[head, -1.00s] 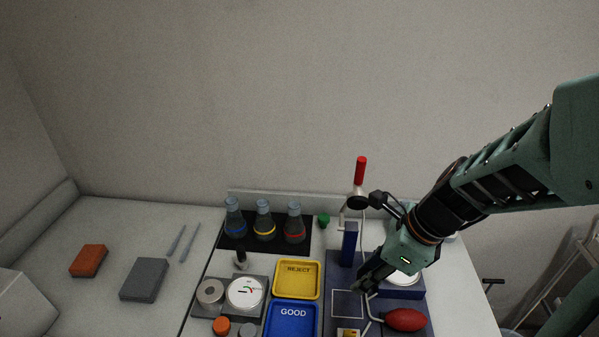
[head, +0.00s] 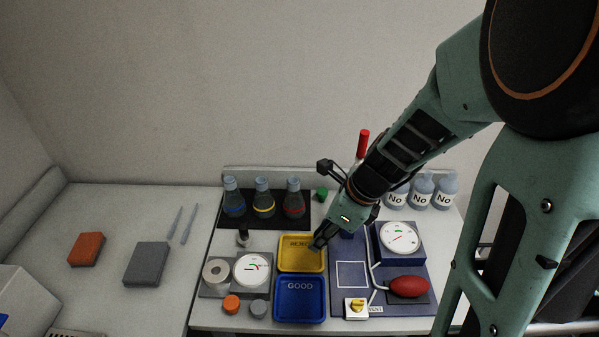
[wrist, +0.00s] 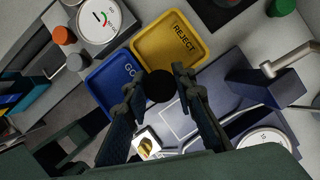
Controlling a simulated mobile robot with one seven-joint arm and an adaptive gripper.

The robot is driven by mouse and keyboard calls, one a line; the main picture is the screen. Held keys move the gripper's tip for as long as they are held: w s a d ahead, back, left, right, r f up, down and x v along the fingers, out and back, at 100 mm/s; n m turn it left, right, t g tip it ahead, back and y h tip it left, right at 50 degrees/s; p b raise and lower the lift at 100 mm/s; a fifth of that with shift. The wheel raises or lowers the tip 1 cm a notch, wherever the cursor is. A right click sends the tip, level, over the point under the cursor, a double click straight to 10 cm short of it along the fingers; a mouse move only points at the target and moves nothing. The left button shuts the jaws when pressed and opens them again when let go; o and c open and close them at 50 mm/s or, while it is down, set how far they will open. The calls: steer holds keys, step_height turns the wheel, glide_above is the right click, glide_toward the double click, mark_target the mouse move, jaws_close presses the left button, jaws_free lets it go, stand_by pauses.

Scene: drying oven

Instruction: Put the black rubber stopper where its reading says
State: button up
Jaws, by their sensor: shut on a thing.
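My gripper (head: 318,243) is shut on the black rubber stopper (wrist: 160,86), which shows between the fingertips in the wrist view. In the head view the fingers hide the stopper. The gripper is above the right edge of the yellow REJECT tray (head: 302,265). The blue GOOD tray (head: 300,312) lies in front of it, and both trays look empty. A round dial (head: 252,269) with green and red marks is left of the trays. A second dial (head: 401,238) is on the blue board at right. Their exact readings are too small to tell.
The blue board (head: 390,275) bears a white outlined square, a red bulb (head: 408,287) and a yellow-knobbed block (head: 355,308). Flasks (head: 263,198) and white bottles (head: 422,190) stand behind. Orange (head: 231,304) and grey (head: 258,308) stoppers lie at the front left.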

steer(key=w+a+f, duration=0.1)
steer(key=f, duration=0.1)
steer(key=w+a+f, duration=0.1)
steer(key=a+f, duration=0.1)
steer(key=w+a+f, duration=0.1)
steer(key=w+f, duration=0.1)
steer(key=shift+a+f+b, duration=0.15)
steer(key=shift+b, duration=0.25)
steer(key=shift+f+b, duration=0.45)
steer(key=shift+f, duration=1.1)
steer(key=shift+f, duration=0.2)
steer(key=o, duration=1)
steer(key=shift+r, duration=0.1)
